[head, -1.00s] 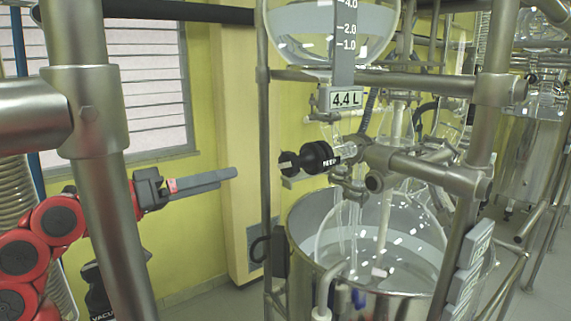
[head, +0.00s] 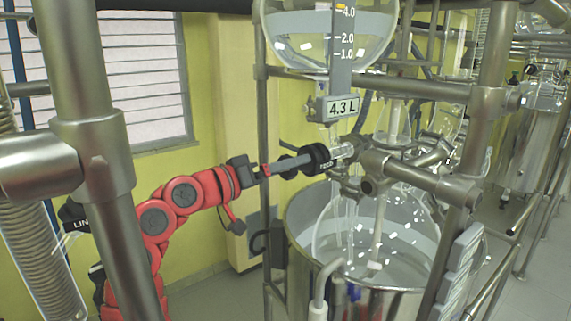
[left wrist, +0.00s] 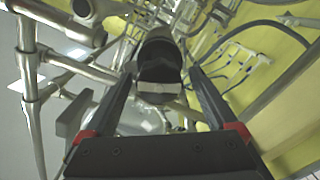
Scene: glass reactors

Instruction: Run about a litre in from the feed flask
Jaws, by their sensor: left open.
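The feed flask (head: 290,38) is a round glass vessel at the top of the head view, holding clear liquid. Its scale carries a display (head: 343,107) reading 4.3 L. Below it is a black valve knob (head: 319,158) lettered FEED. My left gripper (head: 296,163) is at the knob from the left, fingers open. In the left wrist view the knob (left wrist: 158,72) lies between the two open fingertips (left wrist: 162,76); I cannot tell whether they touch it. Below stands the glass reactor (head: 335,240) in a steel jacket (head: 300,265). My right gripper is out of view.
Steel frame posts (head: 92,160) and crossbars (head: 425,88) stand around the reactor, one post in front of my left arm. Grey labelled plates (head: 462,265) hang on the right post. Clear floor shows at lower left.

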